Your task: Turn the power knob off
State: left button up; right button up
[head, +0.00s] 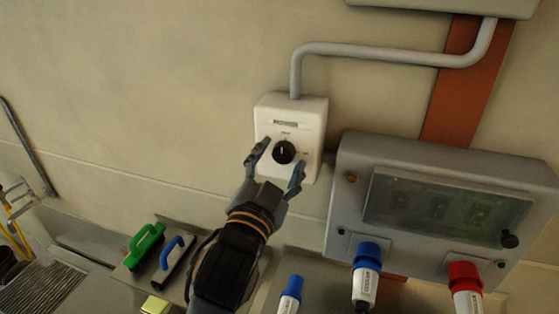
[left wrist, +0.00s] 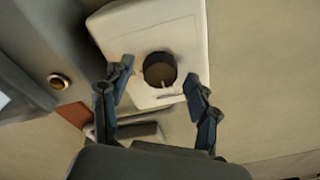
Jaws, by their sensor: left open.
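The power knob (head: 284,152) is a round black dial with a pale pointer mark, on a white switch box (head: 310,112) fixed to the wall. In the head view the pointer mark stands roughly upright. My left gripper (head: 277,160) is open, with its two fingers on either side of the knob and a gap to it. The left wrist view also shows the knob (left wrist: 160,70) ahead, between and beyond the open fingertips (left wrist: 158,75). I cannot tell whether a finger touches the box face. My right gripper is in neither view.
A grey panel (head: 347,215) with a dark window, a blue plug (head: 367,256) and a red plug (head: 465,278) is right of the box. A conduit (head: 390,54) runs above. Green (head: 146,243) and blue-handled (head: 172,255) tools lie lower left. The wall left of the box is clear.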

pick_arm(q)
jog(key=v, duration=0.7)
jog(key=shift+s, duration=0.25)
jog(key=shift+f, duration=0.15)
